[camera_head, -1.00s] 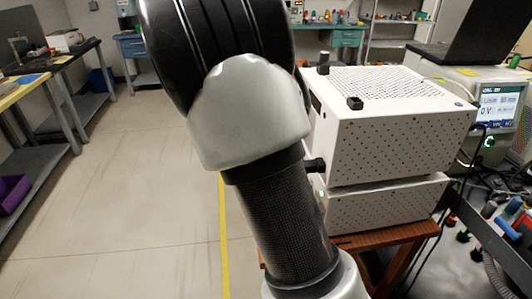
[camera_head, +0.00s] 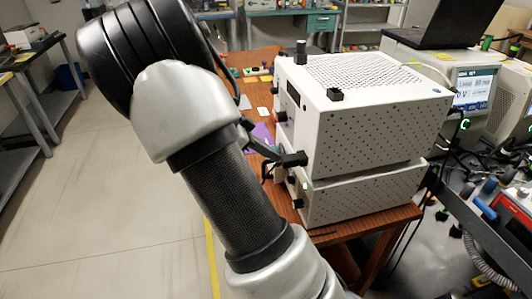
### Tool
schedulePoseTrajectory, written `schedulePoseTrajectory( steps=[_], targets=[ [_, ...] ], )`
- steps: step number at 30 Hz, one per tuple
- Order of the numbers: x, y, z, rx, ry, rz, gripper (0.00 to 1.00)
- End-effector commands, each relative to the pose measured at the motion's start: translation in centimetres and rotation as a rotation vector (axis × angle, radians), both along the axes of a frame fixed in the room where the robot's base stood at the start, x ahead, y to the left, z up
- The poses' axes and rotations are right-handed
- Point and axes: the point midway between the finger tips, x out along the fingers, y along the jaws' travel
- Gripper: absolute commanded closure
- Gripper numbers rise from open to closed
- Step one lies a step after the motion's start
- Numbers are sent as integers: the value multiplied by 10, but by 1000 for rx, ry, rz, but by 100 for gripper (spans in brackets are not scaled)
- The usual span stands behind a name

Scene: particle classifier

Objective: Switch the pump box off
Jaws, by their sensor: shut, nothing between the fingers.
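Two white perforated boxes stand stacked on a brown table at the right. The lower box (camera_head: 365,194) has a small green light near its front left corner and dark fittings on its narrow front face. The upper box (camera_head: 385,125) has a black fitting low at its front corner. I cannot tell for sure which one is the pump box, and no switch is clear. My gripper (camera_head: 266,149) shows only as a slim dark part past my arm, shut and empty, close to the boxes' front face. I cannot tell whether it touches anything. My arm hides the rest.
The brown table (camera_head: 400,214) carries small items and a purple sheet (camera_head: 262,137) in front of the boxes. An instrument with a lit screen (camera_head: 473,87) and a laptop (camera_head: 450,25) stand at the right, among cables. The floor (camera_head: 110,200) at the left is clear.

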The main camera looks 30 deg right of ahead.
Motion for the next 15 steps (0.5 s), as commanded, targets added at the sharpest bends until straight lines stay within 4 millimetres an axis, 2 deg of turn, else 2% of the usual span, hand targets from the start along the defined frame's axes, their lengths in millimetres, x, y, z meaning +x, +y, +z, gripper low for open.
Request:
schedulePoseTrajectory(
  steps=[3,8,12,15],
  targets=[
    [-7,-20,-21,0,4,-4,100],
    [-12,-42,-44,1,2,-4,100],
    [-11,-41,-66,1,3,0,100],
    [-11,-40,-75,1,2,1,100]
  ],
)
